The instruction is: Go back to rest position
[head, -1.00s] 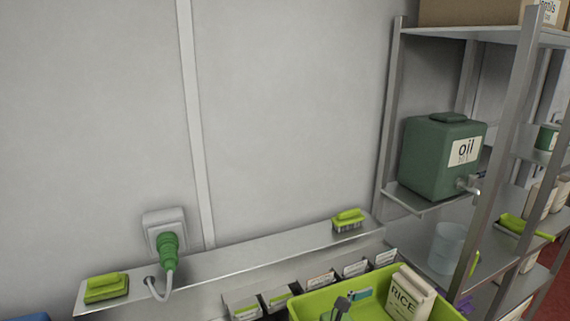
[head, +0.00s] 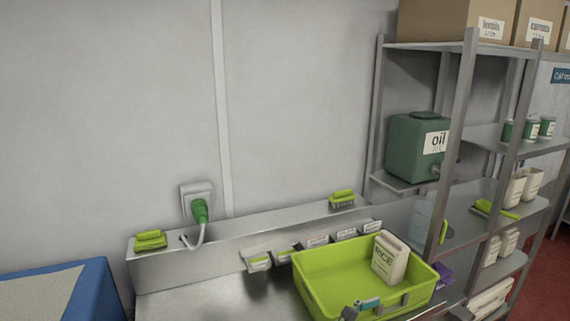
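A small dark grey and teal piece (head: 362,306) shows at the bottom edge of the head view, in front of the green tray. It looks like the tip of my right gripper, but it is mostly cut off by the frame, so I cannot tell whether it is open or holds anything. My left gripper is not in view.
The green tray (head: 318,283) stands on the metal counter (head: 180,298) with a rice carton (head: 390,258) in it. A shelf rack (head: 458,130) with an oil container (head: 414,150) stands right. A blue-edged surface (head: 98,285) is at lower left.

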